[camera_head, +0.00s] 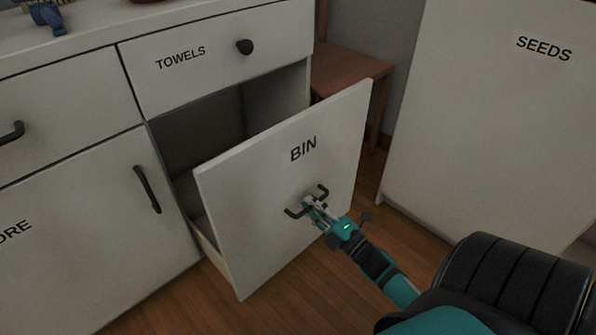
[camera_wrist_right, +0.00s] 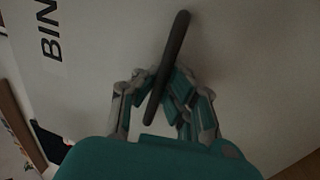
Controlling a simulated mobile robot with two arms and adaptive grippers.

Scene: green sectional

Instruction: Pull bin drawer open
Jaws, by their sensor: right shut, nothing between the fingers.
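The bin drawer (camera_head: 250,215) has a white front lettered BIN and stands well out from the cabinet, with the dark opening showing above and behind it. Its dark bar handle (camera_head: 293,212) is on the front below the lettering; it also shows in the right wrist view (camera_wrist_right: 177,45), running slantwise across the fingers. My right gripper (camera_head: 312,202) is at the handle, its fingers shut around or against the bar; the exact contact is hard to tell. The fingers also show in the right wrist view (camera_wrist_right: 162,88). My left gripper is not in view.
The shut TOWELS drawer (camera_head: 205,75) is above the opening. A shut cabinet door (camera_head: 90,220) with a dark handle (camera_head: 147,188) is at the left. A white SEEDS unit (camera_head: 480,120) stands at the right, and a wooden chair (camera_head: 340,70) behind. Wooden floor (camera_head: 190,300) shows in front.

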